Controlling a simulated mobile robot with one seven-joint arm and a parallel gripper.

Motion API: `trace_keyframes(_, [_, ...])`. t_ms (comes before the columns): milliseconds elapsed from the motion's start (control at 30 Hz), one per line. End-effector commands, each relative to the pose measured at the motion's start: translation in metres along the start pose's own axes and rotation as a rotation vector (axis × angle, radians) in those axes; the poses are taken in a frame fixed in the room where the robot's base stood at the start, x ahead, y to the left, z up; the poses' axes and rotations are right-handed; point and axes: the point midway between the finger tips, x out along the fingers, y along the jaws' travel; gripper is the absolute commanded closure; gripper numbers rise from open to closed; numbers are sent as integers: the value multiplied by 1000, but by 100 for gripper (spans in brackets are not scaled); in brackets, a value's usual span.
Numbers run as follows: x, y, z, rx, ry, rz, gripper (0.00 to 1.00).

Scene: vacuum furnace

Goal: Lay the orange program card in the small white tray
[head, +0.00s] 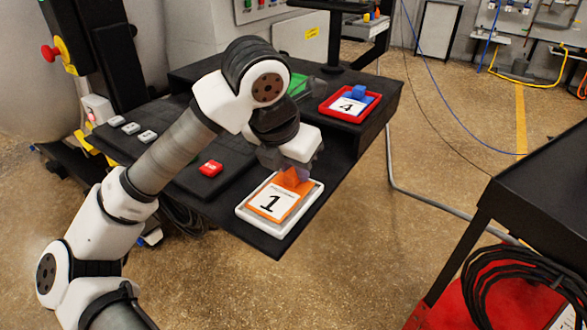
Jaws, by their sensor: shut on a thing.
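The orange program card (268,201) carries a white label with a black number 1 and has a raised orange block at its far end. It lies flat within the outline of the small white tray (304,209), near the front corner of the black table. I cannot tell whether it touches the tray floor or is slightly above it. My gripper (291,171) is above the far end of the tray, pointing down, shut on the card's orange block. The fingertips are partly hidden by the gripper body.
A red tray (376,113) with a number 4 card and blue block (358,92) stands further back. A green item (297,84) is partly behind my arm. A red block (211,168) and several small white pieces lie left. A black cart (535,205) stands right.

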Motion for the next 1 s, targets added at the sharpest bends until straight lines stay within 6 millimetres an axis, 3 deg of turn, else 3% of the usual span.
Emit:
trace_keyframes(100, [9,0,-4,1,-1,-1,100])
trace_keyframes(467, [13,0,-6,0,-1,0,100])
trace_keyframes(500, [11,0,-5,0,-1,0,74])
trace_keyframes(633, [11,0,-5,0,-1,0,57])
trace_keyframes(1000, [7,0,-3,0,-1,0,57])
